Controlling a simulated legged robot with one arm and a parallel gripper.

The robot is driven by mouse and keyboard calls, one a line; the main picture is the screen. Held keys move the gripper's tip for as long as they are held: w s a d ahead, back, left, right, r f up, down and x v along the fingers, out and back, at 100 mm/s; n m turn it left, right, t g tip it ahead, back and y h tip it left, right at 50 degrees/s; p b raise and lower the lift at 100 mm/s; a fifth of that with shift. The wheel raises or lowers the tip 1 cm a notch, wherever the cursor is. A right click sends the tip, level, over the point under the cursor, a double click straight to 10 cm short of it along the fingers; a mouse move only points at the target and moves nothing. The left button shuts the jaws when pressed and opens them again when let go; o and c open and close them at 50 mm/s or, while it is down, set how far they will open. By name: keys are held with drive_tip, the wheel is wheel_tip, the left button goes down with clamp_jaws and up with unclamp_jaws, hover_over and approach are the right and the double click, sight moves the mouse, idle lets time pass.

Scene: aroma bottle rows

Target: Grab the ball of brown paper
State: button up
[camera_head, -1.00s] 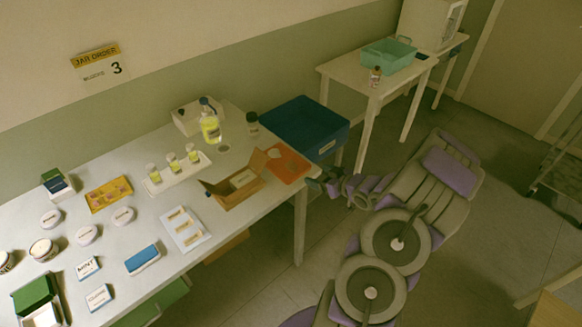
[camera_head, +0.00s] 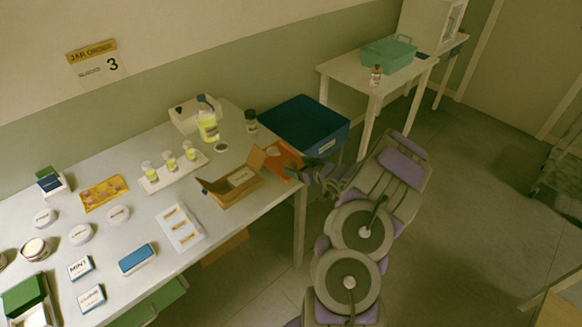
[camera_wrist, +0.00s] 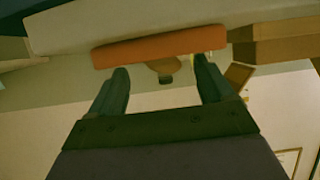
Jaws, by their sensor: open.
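The ball of brown paper (camera_head: 273,151) appears small and indistinct on the orange tray (camera_head: 287,160) at the table's right end. In the wrist view, a rounded brown shape (camera_wrist: 160,66), which looks like the ball, shows beyond the tray's edge (camera_wrist: 150,47), between the fingers and partly hidden. My gripper (camera_head: 296,175) is at the tray's right edge in the head view. Its two fingers (camera_wrist: 161,66) are spread apart with nothing held between them.
An open cardboard box (camera_head: 236,186) stands just left of the tray. A blue bin (camera_head: 305,127) lies behind it. A dark-capped bottle (camera_head: 251,121), a spray bottle (camera_head: 208,124) and a rack of small vials (camera_head: 175,172) stand farther left on the white table (camera_head: 145,205).

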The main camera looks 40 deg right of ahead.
sight(296, 166)
drive_tip(key=shift+w+a+f+b, duration=0.15)
drive_tip(key=shift+w+f+b, duration=0.2)
drive_tip(key=shift+w+f, duration=0.6)
drive_tip(key=shift+w+r, duration=0.1)
drive_tip(key=shift+w, duration=0.4)
drive_tip(key=shift+c, duration=0.2)
drive_tip(key=c, duration=1)
drive_tip(key=shift+r, duration=0.1)
